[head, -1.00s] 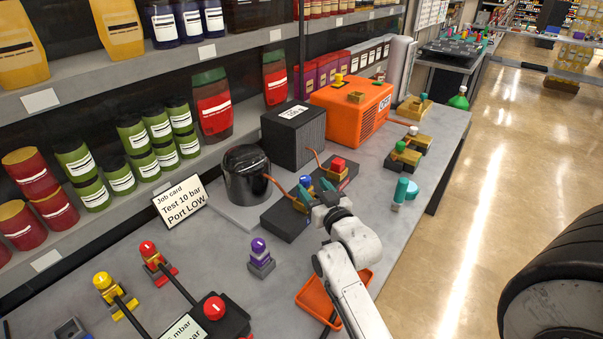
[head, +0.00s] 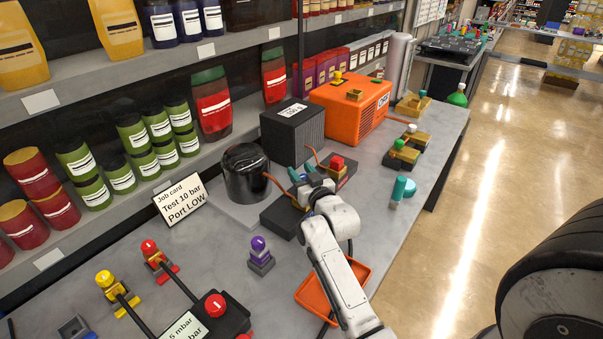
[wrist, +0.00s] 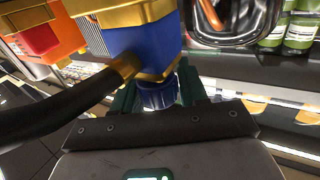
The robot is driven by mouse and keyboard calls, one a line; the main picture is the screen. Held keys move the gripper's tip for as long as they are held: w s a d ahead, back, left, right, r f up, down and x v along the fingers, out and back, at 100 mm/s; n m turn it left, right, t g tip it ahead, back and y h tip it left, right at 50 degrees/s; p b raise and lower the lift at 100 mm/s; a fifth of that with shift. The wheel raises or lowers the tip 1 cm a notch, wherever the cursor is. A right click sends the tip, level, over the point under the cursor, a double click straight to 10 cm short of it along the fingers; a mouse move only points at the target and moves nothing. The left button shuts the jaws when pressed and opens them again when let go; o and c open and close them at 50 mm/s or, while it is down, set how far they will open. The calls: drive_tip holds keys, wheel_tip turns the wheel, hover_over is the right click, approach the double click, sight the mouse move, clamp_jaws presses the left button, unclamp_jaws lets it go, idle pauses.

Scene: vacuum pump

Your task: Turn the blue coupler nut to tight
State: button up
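The blue coupler nut (wrist: 158,95) shows in the wrist view, ribbed, just below a blue block with brass-coloured edges (wrist: 148,50). My gripper (wrist: 157,90) has one dark green finger on each side of the nut. No clear gap shows between fingers and nut, but whether they press on it cannot be told. How tight the nut is cannot be seen.
A black cable (wrist: 45,115) runs from the brass fitting at left in the wrist view. The black pot (head: 246,175), red-topped coupler (head: 337,163) and orange machine (head: 350,105) stand close by. The job card (head: 182,198) reads "Test 10 bar, Port LOW". An orange tray (head: 312,297) lies in front.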

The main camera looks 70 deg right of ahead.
drive_tip(key=c, duration=0.6)
drive_tip(key=shift+c, duration=0.2)
drive_tip(key=shift+f+b, duration=0.2)
drive_tip(key=shift+b, duration=0.2)
drive_tip(key=shift+r+m+g+h+b, duration=0.15)
drive_tip(key=shift+m+g+h+b, duration=0.15)
drive_tip(key=shift+h+b, duration=0.15)
drive_tip(key=o, duration=1)
drive_tip(key=shift+s, duration=0.1)
